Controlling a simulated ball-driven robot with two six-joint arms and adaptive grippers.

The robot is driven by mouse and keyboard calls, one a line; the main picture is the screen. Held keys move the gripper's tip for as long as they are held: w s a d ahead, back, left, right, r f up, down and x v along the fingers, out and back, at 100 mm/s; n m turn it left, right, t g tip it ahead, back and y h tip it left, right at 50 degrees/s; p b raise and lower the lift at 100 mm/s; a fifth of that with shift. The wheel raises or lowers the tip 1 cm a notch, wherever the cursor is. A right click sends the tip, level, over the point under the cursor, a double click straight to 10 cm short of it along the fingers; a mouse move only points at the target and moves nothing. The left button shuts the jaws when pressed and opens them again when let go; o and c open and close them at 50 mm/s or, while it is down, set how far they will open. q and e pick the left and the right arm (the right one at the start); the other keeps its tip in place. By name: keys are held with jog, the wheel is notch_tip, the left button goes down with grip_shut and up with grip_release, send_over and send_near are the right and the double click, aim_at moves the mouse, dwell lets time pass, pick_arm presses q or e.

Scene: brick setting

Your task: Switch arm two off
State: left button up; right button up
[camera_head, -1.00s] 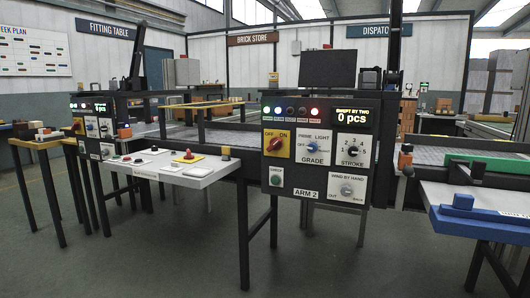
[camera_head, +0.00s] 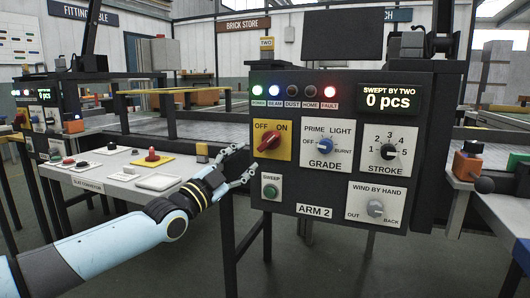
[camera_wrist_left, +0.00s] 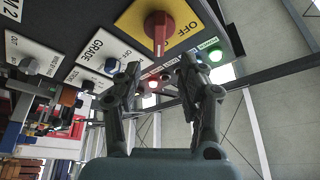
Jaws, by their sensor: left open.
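The ARM 2 panel (camera_head: 345,230) stands in front of me. Its red rotary switch (camera_head: 268,142) sits on a yellow plate (camera_head: 285,152) marked OFF and ON, with its handle leaning up toward ON. My left gripper (camera_head: 246,164) is open and empty at the panel's left edge, just left of and slightly below the switch, apart from it. In the left wrist view the red switch (camera_wrist_left: 158,34) is beyond and above the spread fingers (camera_wrist_left: 160,78), near the word OFF. My right gripper is out of view.
Close around the switch are the green SWEEP button (camera_head: 270,191), the GRADE knob (camera_head: 325,149) and a row of lamps, with the red FAULT lamp (camera_head: 329,91) lit. A white control desk (camera_head: 125,175) lies left, behind my arm.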

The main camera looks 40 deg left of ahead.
aim_at(266, 144)
pick_arm(q)
jog(key=b+x, duration=0.1)
jog(key=x, duration=0.1)
jog(key=b+x, duration=0.2)
jog(key=f+b+x, duration=0.1)
jog(key=b+x, duration=0.1)
jog(key=shift+w, duration=0.5)
jog(key=shift+w+r+b, duration=0.4)
jog(key=shift+w+b, duration=0.2)
jog(key=shift+b, duration=0.3)
jog(key=shift+w+r+b, duration=0.2)
jog(key=shift+w+b, duration=0.15)
jog(key=shift+b, duration=0.05)
jog(key=shift+w+r, duration=0.1)
jog(key=shift+r, duration=0.1)
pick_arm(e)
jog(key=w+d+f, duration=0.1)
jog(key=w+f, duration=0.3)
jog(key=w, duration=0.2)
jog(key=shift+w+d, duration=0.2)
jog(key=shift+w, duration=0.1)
pick_arm(q)
grip_shut()
